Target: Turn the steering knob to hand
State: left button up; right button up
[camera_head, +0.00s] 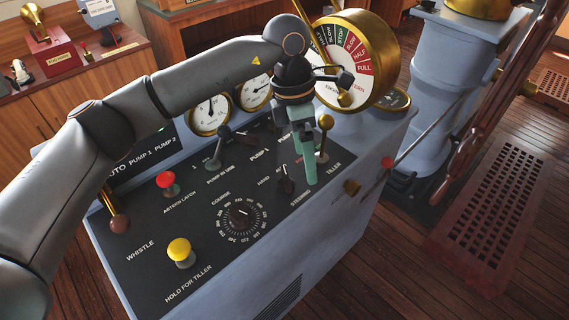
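The steering knob (286,183) is a small black pointer knob on the sloping console panel (215,270). The word STEERING is printed below it and HAND to its left. Its exact pointing direction is hard to read, and the lettering above it is partly hidden. My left arm reaches in from the left across the console. Its gripper (308,178) points down with teal fingers just right of the steering knob. I see no clear contact with the knob. The fingers overlap in this view, so their opening is unclear. My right gripper is not in view.
Close to my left gripper stands a brass-topped lever (324,128). A dark lever (218,143) is further left. A round course dial (241,219), a yellow button (180,251) and a red button (167,182) lie nearer. The brass telegraph (370,55) rises behind the gripper.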

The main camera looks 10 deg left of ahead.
aim_at(285, 176)
pick_arm(q)
jog(key=w+a+r+t+y, duration=0.1)
jog(key=w+a+r+y, duration=0.15)
jog(key=a, duration=0.25)
jog(key=f, duration=0.4)
jog(key=f+p, duration=0.1)
jog(key=f, duration=0.3)
jog(key=f+p, duration=0.1)
jog(key=f, duration=0.3)
jog(key=shift+w+d+f, duration=0.15)
jog(key=shift+d+f, duration=0.05)
jog(key=shift+d, duration=0.1)
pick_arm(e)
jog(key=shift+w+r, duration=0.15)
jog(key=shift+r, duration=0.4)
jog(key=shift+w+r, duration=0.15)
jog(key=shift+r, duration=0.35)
pick_arm(q)
jog(key=c, duration=1.2)
jog(key=shift+n, duration=0.3)
jog(key=shift+c, duration=0.2)
